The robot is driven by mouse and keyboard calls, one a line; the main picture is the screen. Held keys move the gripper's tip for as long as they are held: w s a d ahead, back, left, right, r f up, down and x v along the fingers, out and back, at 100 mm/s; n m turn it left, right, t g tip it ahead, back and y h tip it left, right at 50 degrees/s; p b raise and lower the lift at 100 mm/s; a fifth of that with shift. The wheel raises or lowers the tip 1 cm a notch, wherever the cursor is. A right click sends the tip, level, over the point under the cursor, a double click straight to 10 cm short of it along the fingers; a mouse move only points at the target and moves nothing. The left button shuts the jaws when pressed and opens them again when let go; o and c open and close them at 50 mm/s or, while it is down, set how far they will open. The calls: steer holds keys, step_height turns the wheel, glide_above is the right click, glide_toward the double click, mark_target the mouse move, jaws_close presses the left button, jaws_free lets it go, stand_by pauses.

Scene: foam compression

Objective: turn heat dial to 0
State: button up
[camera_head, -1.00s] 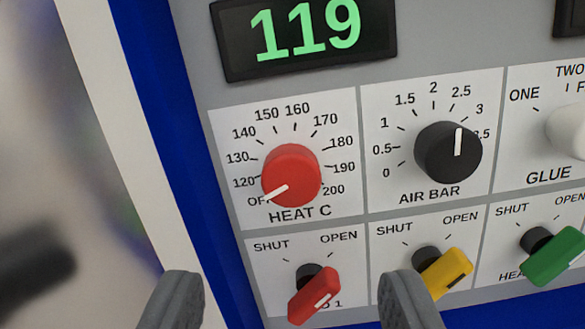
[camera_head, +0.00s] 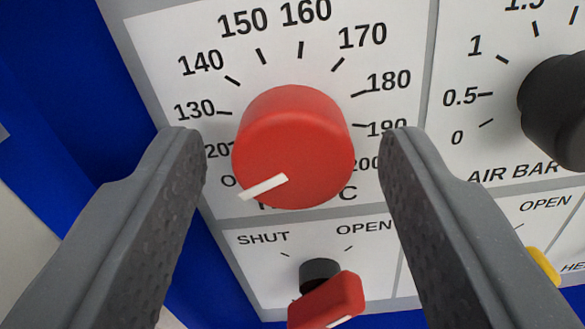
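The red heat dial (camera_head: 297,140) is a round knob on the grey panel, with a printed scale around it from 120 to 200 and a partly hidden label at its low end. Its white pointer line points to the lower left, toward that low-end label. My gripper (camera_head: 293,150) is open, with one grey finger to the left of the dial and one to the right. A gap shows on both sides, and the fingers do not touch the dial. The fingers hide parts of the 120 and 200 marks.
A red lever (camera_head: 328,302) marked SHUT and OPEN sits just below the dial, between the fingers. The black air dial (camera_head: 560,110) is at the right edge. A yellow lever (camera_head: 543,266) shows partly behind the right finger.

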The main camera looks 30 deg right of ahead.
steer(key=c, duration=0.8)
steer(key=shift+r+p, duration=0.1)
steer(key=shift+p, duration=0.4)
steer(key=n+p, duration=0.2)
steer(key=p, duration=0.1)
steer(key=shift+r, duration=0.15)
steer(key=shift+n+p, duration=1.2)
steer(key=shift+n, duration=0.1)
steer(key=shift+f, duration=0.2)
steer(key=o, duration=1)
